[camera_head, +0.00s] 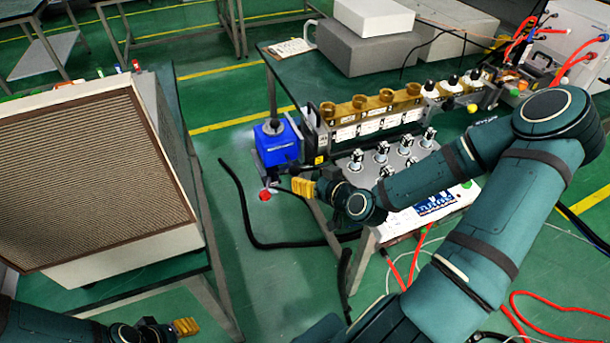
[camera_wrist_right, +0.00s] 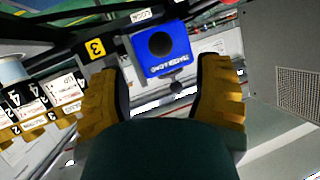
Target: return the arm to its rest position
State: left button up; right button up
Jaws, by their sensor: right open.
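My right arm (camera_head: 475,170) reaches in from the right across the apparatus table. My right gripper (camera_head: 303,187) has yellow finger pads and is at the table's left end, just below and right of a blue box (camera_head: 277,143). In the right wrist view the right gripper (camera_wrist_right: 158,75) is open with its fingers wide apart. The blue box (camera_wrist_right: 162,45) shows between and beyond them, and nothing is seen held.
An amber-topped rack (camera_head: 372,103) and a grey panel with several metal fittings (camera_head: 383,153) lie close to the right forearm. A large filter box (camera_head: 100,180) stands on the left table. Red cables (camera_head: 530,310) run on the floor. The green aisle (camera_head: 240,270) between is partly clear.

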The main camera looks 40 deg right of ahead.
dwell(0.5)
jog(key=s+a+f+g+y, duration=0.1)
jog(key=a+f+g+y, duration=0.55)
jog(key=a, duration=0.85)
jog(key=s+a+f+g+h, duration=0.3)
jog(key=s+a+f+g, duration=0.2)
jog(key=s+a+f, duration=0.4)
jog(key=shift+s, duration=0.15)
jog(key=shift+a+g, duration=0.1)
jog(key=shift+g, duration=0.15)
